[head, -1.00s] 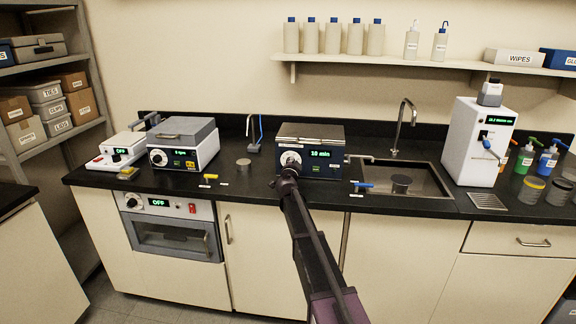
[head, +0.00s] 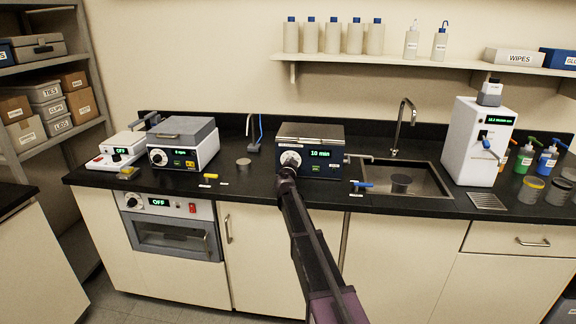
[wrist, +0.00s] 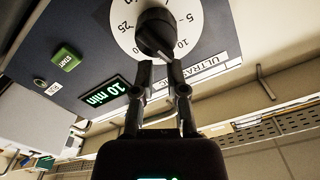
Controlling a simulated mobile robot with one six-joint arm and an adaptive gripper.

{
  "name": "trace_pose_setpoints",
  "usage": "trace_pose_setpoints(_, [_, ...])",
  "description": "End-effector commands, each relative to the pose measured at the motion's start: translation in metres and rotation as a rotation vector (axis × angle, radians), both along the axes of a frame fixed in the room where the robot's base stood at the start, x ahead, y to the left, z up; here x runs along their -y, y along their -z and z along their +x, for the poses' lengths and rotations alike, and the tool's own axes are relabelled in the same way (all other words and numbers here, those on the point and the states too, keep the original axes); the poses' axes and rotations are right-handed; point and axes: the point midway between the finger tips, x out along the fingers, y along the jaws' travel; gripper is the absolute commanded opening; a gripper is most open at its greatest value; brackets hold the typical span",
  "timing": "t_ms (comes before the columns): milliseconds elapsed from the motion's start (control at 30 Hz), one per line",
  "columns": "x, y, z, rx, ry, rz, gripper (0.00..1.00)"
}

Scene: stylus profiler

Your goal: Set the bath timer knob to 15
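The ultrasonic bath (head: 322,165) stands on the counter, and its lit display (head: 320,154) reads 10 min. Its timer knob (head: 291,158) is on the left of the front panel. In the wrist view the dark knob (wrist: 154,32) sits on a white dial (wrist: 122,38) with marks such as 5, 10 and 25. My gripper (wrist: 161,68) is open, its two fingers apart with a gap between them. The fingertips are at the near edge of the knob; I cannot tell if they touch it. In the head view my gripper (head: 288,171) partly hides the panel below the knob.
A green start button (wrist: 66,60) is on the same panel. A blue-handled valve (head: 361,184) and the sink (head: 408,188) are to the right of the bath. A small grey cylinder (head: 243,164) and a yellow-handled valve (head: 210,177) are to the left.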

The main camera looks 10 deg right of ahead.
Motion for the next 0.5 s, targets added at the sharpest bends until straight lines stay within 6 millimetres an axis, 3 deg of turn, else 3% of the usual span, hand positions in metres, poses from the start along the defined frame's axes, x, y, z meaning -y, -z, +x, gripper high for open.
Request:
trace_pose_setpoints(100, [-0.0001, 0.0001, -0.0001, 0.000, 0.000, 0.001, 0.15])
trace_pose_setpoints(167, [0.0000, 0.0001, 0.0000, 0.000, 0.000, 0.001, 0.00])
trace_pose_setpoints(500, [0.0002, 0.0004, -0.0002, 0.003, 0.000, 0.010, 0.00])
